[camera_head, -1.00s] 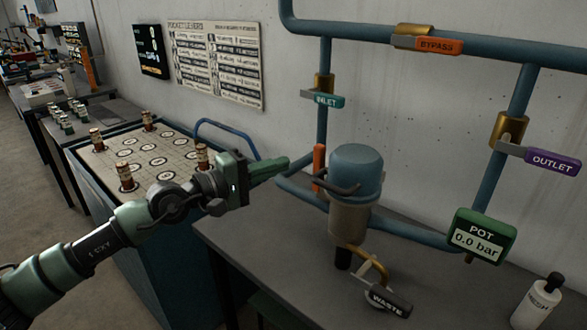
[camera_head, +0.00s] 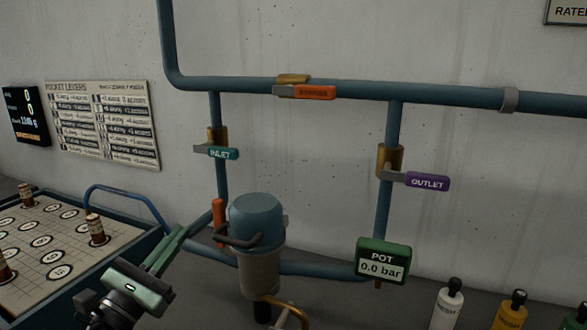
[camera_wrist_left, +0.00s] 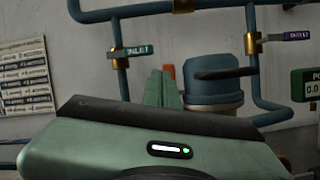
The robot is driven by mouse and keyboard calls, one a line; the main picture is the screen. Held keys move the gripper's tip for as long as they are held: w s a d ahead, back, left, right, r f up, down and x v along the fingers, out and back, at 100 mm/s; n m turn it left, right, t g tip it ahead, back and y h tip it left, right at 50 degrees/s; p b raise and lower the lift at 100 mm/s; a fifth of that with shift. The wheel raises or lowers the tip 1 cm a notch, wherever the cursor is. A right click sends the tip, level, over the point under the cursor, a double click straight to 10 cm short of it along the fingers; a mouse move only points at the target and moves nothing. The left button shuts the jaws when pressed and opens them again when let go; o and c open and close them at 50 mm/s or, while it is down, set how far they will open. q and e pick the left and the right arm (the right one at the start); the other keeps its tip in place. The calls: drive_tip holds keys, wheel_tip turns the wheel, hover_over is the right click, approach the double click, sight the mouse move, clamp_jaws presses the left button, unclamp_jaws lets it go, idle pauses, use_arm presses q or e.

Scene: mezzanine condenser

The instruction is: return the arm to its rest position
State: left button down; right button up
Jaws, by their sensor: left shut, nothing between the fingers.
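My left gripper (camera_head: 165,250) is at the lower left of the head view, its green fingers shut and empty, pointing up and to the right. It is left of the blue-capped pot (camera_head: 257,222) and appears apart from it. In the left wrist view the shut fingers (camera_wrist_left: 163,88) point toward the pipework, with the pot (camera_wrist_left: 214,80) just to their right. Most of my left arm is below the head view's frame. My right gripper is not in view.
Blue pipes carry the inlet lever (camera_head: 222,153), bypass lever (camera_head: 314,92) and outlet lever (camera_head: 427,181). A gauge (camera_head: 383,262) reads 0.0 bar. Bottles (camera_head: 448,305) stand at lower right. A gridded tray (camera_head: 45,262) with small capped vials is at left.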

use_arm(q)
drive_tip(key=s+a+f+n+g+y, duration=0.2)
drive_tip(key=s+f+n+y, duration=0.15)
drive_tip(key=f+n, duration=0.5)
drive_tip(key=s+a+f+n+g+y, duration=0.2)
drive_tip(key=s+f+n+g+y, duration=0.3)
drive_tip(key=n, duration=0.7)
drive_tip(key=s+a+f+n+y, duration=0.2)
drive_tip(key=f+n+y, duration=0.1)
drive_tip(key=f+n, duration=0.65)
drive_tip(key=s+d+f+n+g+h, duration=0.2)
drive_tip(key=s+d+f+n+g, duration=0.4)
drive_tip(key=s, duration=0.4)
drive_tip(key=s+d+f+n+g+h, duration=0.2)
drive_tip(key=s+d+f+n+g, duration=0.3)
drive_tip(key=s+f, duration=0.4)
drive_tip(key=s+a+f+p, duration=0.1)
drive_tip(key=s+f, duration=0.1)
drive_tip(key=f, duration=1)
drive_tip(key=s+a+f, duration=0.1)
drive_tip(key=s+f, duration=0.1)
drive_tip(key=f, duration=1.1)
drive_tip(key=s+a+f+g+p, duration=0.1)
drive_tip(key=s+a+f, duration=0.1)
drive_tip(key=s+f, duration=1.1)
drive_tip(key=shift+s+a+g, duration=0.3)
drive_tip(key=shift+s, duration=0.85)
